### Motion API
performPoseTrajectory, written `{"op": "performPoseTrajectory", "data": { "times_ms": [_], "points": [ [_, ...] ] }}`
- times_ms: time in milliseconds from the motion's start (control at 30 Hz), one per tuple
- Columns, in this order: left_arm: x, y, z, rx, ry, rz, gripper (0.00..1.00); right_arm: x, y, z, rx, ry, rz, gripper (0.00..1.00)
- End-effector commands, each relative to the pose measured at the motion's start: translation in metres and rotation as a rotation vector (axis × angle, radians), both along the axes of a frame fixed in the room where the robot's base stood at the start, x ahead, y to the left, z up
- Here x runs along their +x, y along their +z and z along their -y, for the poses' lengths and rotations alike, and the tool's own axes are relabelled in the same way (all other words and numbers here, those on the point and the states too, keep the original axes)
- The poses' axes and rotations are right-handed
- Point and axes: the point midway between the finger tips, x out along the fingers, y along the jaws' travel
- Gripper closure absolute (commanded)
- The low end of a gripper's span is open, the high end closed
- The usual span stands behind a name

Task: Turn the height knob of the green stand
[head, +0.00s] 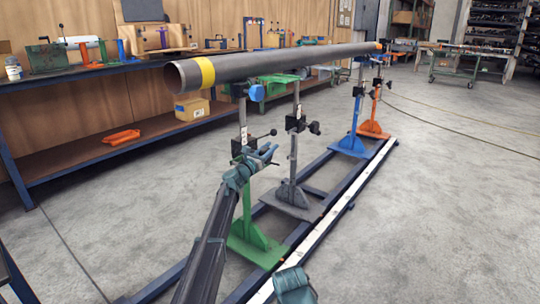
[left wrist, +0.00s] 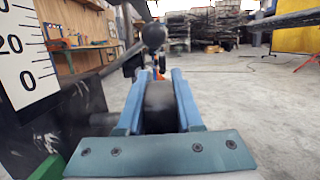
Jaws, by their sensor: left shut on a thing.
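The green stand (head: 256,243) stands nearest on the rail frame, its grey post rising to the pipe. My left gripper (head: 268,154) is at its black clamp block, beside the post. In the left wrist view the blue fingers (left wrist: 160,100) are shut on a dark, rounded knob (left wrist: 160,112), which I take for the height knob. A black ball-ended handle (left wrist: 154,36) shows just beyond the fingertips. The gripper mostly hides the knob in the head view. A teal part at the bottom edge (head: 294,286) seems to be my right gripper; its fingers are not clear.
A long grey pipe (head: 290,58) with a yellow band lies across the stands. Grey (head: 291,195), blue (head: 350,144) and orange (head: 372,129) stands follow along the rail. A scale (left wrist: 25,60) is close at left in the wrist view. Floor to the right is clear.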

Motion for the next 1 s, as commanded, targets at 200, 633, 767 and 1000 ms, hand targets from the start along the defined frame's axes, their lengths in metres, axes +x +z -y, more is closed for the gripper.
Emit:
{"op": "performPoseTrajectory", "data": {
  "times_ms": [200, 633, 767, 1000],
  "points": [
    [-0.0012, 0.001, -0.0001, -0.014, 0.0, 0.022, 1.0, 0.0001, -0.0046, -0.0001, 0.0, 0.0, 0.001, 1.0],
    [-0.0011, 0.001, -0.0003, -0.013, 0.0, 0.021, 0.35, 0.0001, -0.0042, 0.0, 0.0, 0.0, 0.0, 1.0],
    [-0.001, 0.001, -0.0004, -0.013, 0.001, 0.02, 0.35, 0.0001, -0.0041, 0.0, 0.0, 0.0, 0.0, 1.0],
    [-0.0005, 0.0035, 0.0004, 0.003, -0.001, 0.0, 0.35, 0.0001, 0.004, 0.0, 0.0, 0.0, 0.0, 1.0]
  ]
}}
